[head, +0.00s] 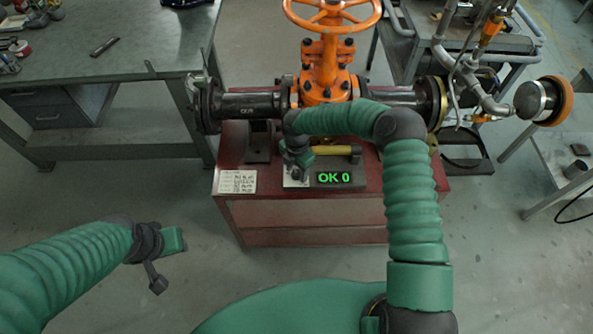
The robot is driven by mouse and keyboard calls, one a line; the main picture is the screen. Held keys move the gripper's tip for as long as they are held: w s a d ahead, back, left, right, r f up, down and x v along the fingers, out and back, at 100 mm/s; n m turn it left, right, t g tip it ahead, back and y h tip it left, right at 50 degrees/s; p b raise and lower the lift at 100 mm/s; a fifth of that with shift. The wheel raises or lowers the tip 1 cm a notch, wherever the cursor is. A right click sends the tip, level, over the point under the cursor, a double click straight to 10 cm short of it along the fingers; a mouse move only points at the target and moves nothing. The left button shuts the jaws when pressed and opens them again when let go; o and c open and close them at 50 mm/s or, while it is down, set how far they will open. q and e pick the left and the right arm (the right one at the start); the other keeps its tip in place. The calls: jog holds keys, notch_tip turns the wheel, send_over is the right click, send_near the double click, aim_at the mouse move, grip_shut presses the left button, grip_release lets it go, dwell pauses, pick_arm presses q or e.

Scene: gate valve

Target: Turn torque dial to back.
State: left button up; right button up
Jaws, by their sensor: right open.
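A black display (334,178) with green text "OK 0" is on the red cabinet (300,215), below the orange gate valve (326,75). A small pale plate (291,183) is just left of the display. I cannot make out a torque dial clearly; my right gripper covers part of this spot. My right gripper (298,168) reaches down over the plate, open, and I cannot tell whether it touches anything. My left gripper (168,262) hangs over the floor at the lower left, away from the cabinet; its jaws are unclear.
A yellow-handled tool (338,150) lies behind the display. A white label (237,181) is on the cabinet at left. The black pipe (252,103) spans behind the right gripper. A workbench (115,60) is at upper left. Floor between bench and cabinet is clear.

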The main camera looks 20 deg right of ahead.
jog(key=shift+w+f, duration=0.1)
jog(key=shift+f, duration=0.15)
jog(key=shift+a, duration=0.15)
jog(key=c, duration=0.4)
jog(key=shift+r, duration=0.1)
grip_shut()
